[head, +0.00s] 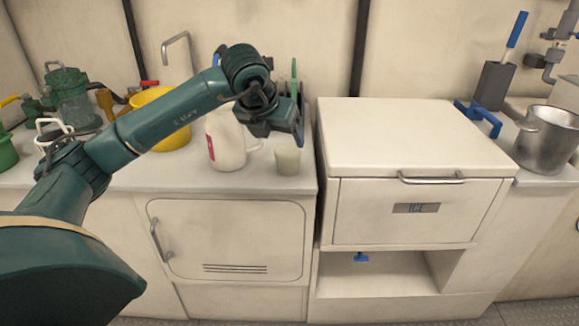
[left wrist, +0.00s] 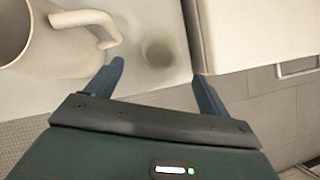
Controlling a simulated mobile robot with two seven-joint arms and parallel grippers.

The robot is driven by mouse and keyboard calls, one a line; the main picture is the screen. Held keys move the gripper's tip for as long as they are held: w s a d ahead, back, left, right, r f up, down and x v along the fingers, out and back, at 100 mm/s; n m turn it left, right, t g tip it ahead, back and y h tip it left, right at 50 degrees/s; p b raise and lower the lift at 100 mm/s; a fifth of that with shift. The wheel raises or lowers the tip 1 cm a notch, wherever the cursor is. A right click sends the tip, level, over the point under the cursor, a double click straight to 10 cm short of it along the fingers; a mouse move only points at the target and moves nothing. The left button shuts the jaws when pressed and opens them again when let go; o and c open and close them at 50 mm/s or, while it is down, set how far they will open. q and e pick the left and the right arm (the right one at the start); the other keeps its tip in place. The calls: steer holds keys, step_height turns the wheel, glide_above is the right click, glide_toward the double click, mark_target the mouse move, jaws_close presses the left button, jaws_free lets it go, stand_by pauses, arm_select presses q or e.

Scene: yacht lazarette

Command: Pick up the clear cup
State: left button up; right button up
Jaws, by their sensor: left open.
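The clear cup (head: 287,159) is a small, greenish see-through cup standing near the front edge of the left counter, right of a white jug. In the left wrist view the cup (left wrist: 160,50) shows from above, ahead of and between the two blue fingers. My left gripper (head: 297,128) is above and close to the cup in the head view, and its fingers partly cover the area over it. In the left wrist view my left gripper (left wrist: 160,85) is open with nothing between its fingertips. My right gripper is not in either view.
The white jug (head: 226,140) stands just left of the cup, its handle towards it. The raised ice chest (head: 410,140) borders the counter on the right. A yellow bucket (head: 172,135) stands further left. A metal pot (head: 545,140) is at far right.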

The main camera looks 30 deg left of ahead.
mark_target(288, 153)
arm_select(q)
steer(key=b+x, duration=0.1)
steer(key=x, duration=0.4)
steer(key=shift+d+f, duration=0.1)
steer(key=shift+f, duration=0.05)
steer(key=b+x, duration=0.1)
steer(key=x, duration=0.2)
steer(key=shift+w+f, duration=0.25)
steer(key=shift+w, duration=0.05)
steer(key=shift+w+f, duration=0.25)
steer(key=shift+f, duration=0.05)
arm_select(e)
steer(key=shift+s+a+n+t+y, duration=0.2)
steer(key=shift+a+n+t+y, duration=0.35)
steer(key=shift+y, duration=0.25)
arm_select(q)
steer(key=c, duration=1.1)
